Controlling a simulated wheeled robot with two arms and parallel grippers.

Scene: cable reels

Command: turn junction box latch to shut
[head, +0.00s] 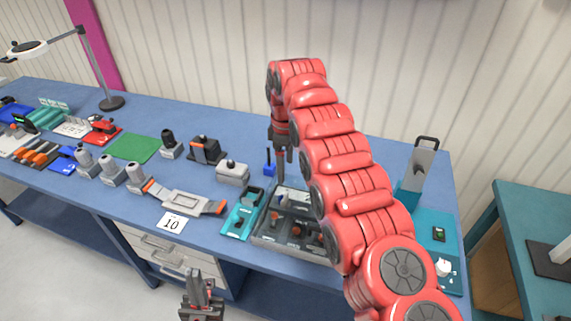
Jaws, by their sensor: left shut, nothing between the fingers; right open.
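A dark grey box or panel (262,238) with orange-red knobs stands at the front of the blue bench, under my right arm. I cannot tell for sure whether it is the junction box, and I cannot pick out its latch. My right gripper (283,168) points down above the back of this panel. It is open, and the red arm hides the panel's right part. Whether its fingers touch anything is unclear. My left gripper (200,285) is shut and empty, low in front of the bench, pointing up.
A teal holder (243,212) sits left of the panel. A grey block with orange ends (187,203) and a "10" card (171,222) lie further left. Several grey fittings stand behind.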

